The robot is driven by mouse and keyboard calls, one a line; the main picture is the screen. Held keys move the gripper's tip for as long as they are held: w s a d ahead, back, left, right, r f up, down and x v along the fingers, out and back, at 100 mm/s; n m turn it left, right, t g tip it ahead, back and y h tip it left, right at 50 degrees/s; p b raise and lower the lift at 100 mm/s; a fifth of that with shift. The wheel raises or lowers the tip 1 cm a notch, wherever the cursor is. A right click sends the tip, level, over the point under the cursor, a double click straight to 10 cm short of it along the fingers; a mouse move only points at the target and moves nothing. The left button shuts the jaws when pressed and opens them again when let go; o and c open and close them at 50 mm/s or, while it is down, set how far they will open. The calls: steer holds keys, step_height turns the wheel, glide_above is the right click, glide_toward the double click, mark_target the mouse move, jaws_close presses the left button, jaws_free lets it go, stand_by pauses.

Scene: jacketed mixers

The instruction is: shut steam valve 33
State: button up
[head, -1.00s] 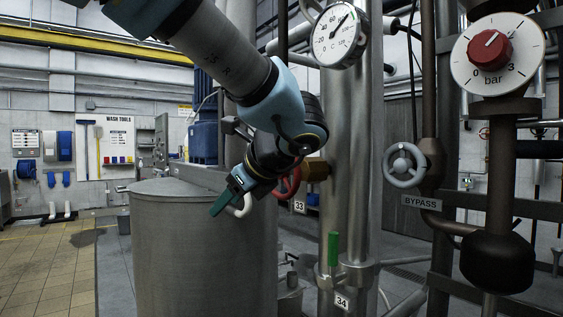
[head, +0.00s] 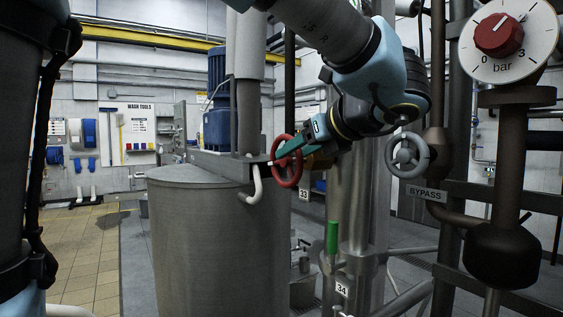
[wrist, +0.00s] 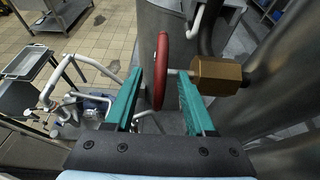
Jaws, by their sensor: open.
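The red handwheel (head: 287,161) of a valve stands beside a small plate marked 33 (head: 303,194) in the head view. In the wrist view the red wheel (wrist: 161,72) is seen edge-on, its stem running to a brass valve body (wrist: 217,76) on the right. My gripper (head: 288,156) is at the wheel. Its two green fingers (wrist: 158,92) are open, one on each side of the wheel's rim, with a visible gap to the left finger. Whether the right finger touches the wheel or stem I cannot tell.
A grey bypass handwheel (head: 407,155) is right of my arm. A green lever (head: 332,238) stands above plate 34 (head: 342,289). A steel mixer tank (head: 215,245) is at left, with a bent white pipe (head: 254,188) close to the red wheel.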

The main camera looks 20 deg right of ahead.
mark_target(278, 162)
steer(key=p+x, duration=0.1)
steer(key=x, duration=0.6)
steer(key=shift+w+a+f, duration=0.1)
steer(key=shift+w+f, duration=0.05)
steer(key=shift+w, duration=0.1)
jaws_close()
stand_by(0.3)
